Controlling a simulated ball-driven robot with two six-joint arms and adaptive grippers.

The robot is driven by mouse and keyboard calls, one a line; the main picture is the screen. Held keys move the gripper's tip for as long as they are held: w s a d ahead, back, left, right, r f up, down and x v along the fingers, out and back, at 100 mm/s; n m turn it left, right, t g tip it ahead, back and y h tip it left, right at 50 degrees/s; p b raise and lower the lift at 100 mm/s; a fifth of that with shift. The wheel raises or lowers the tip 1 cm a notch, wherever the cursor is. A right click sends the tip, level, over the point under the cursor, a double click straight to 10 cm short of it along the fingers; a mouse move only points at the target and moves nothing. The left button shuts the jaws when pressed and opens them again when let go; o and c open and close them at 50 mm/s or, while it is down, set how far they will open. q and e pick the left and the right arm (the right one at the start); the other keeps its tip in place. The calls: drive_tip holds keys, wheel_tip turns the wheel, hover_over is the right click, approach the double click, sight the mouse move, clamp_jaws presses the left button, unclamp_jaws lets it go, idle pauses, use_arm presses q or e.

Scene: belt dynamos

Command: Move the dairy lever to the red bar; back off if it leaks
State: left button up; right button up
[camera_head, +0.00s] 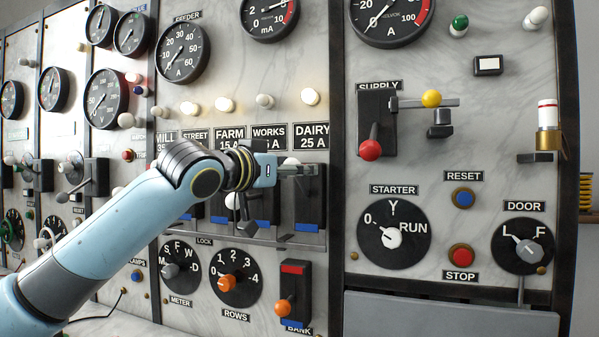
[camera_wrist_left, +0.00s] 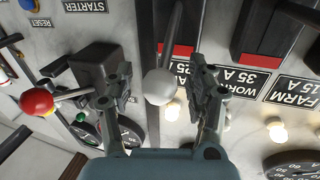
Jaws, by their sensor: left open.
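The dairy panel (camera_head: 311,190) is a dark upright slot plate under the DAIRY 25 A label (camera_head: 311,136), with a blue bar (camera_head: 306,228) at its foot. My left gripper (camera_head: 298,170) is in front of its upper part and hides its top. In the left wrist view, which is turned over, my open left gripper (camera_wrist_left: 158,84) has a pale round knob (camera_wrist_left: 158,87) on a metal lever between its fingers. The lever crosses a red bar (camera_wrist_left: 182,50). It appears to be the dairy lever. I cannot tell whether the fingers touch it. My right gripper is out of view.
The WORKS slot, with its red bar (camera_wrist_left: 257,58), is beside it. The supply switch (camera_head: 376,123) has a red knob (camera_head: 370,150) and stands close right of the gripper. A lamp (camera_head: 310,96) sits above the label. The mA meter (camera_head: 269,15) is partly cropped.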

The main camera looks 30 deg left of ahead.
use_arm(q)
drive_tip(key=shift+s+r, duration=0.1)
drive_tip(key=shift+s, duration=0.05)
drive_tip(key=shift+c, duration=0.6)
drive_tip(key=c, duration=0.4)
clamp_jaws()
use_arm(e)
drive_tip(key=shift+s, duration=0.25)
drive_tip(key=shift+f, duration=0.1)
